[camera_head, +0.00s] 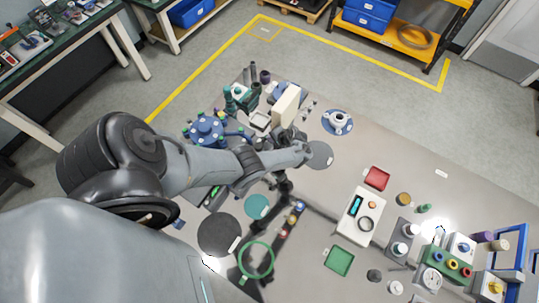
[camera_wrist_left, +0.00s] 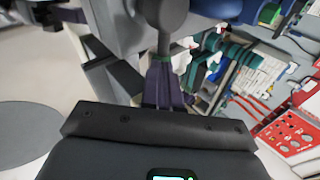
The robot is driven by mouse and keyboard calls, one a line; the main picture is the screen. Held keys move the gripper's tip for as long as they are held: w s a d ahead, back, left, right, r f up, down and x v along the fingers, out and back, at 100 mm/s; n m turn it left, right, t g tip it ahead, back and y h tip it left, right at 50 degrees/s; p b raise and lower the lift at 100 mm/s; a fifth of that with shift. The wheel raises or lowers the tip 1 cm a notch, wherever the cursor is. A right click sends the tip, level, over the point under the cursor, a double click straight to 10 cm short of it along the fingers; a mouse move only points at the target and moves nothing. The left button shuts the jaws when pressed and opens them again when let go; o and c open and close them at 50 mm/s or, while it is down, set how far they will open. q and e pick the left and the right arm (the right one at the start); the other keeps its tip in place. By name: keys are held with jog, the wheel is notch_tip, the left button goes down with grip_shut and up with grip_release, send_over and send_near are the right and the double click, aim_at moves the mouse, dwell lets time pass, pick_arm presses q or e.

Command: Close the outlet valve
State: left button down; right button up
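My left gripper (camera_head: 303,151) reaches in from the left, over the middle of the bench, beside a cream upright block (camera_head: 286,104). In the left wrist view, dark and purple finger parts (camera_wrist_left: 163,88) sit close to a grey rounded post with a green band (camera_wrist_left: 166,45). I cannot tell whether they are touching it or gripping it. No part is clearly identifiable as the outlet valve. A white fitting on a blue round base (camera_head: 338,121) stands to the right of the gripper, apart from it. My right gripper is not clearly in view.
A grey disc (camera_head: 319,155) lies beside the gripper. A blue multi-port vessel (camera_head: 206,130) stands left of it. A white meter box (camera_head: 359,216) and red tray (camera_head: 377,179) are right.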

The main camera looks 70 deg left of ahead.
pick_arm(q)
jog(key=shift+a, duration=0.2)
pick_arm(e)
jog(key=shift+d, duration=0.2)
pick_arm(q)
jog(key=shift+w+d, duration=0.1)
dwell(0.3)
jog(key=shift+w+d+r, duration=0.1)
jog(key=shift+d+r, duration=0.05)
jog(key=shift+d, duration=0.05)
jog(key=w+f+p+v, duration=0.1)
jog(key=w+p+v, duration=0.1)
jog(key=v, duration=1)
jog(key=shift+w+d+p, duration=0.2)
jog(key=shift+d+p, duration=0.25)
jog(key=shift+p, duration=0.35)
pick_arm(e)
jog(key=r, duration=0.1)
jog(key=d+r, duration=0.1)
jog(key=r, duration=0.1)
jog(key=shift+w+r, duration=0.15)
jog(key=shift+r, duration=0.15)
jog(key=shift+d, duration=0.15)
pick_arm(q)
jog(key=shift+w+f, duration=0.1)
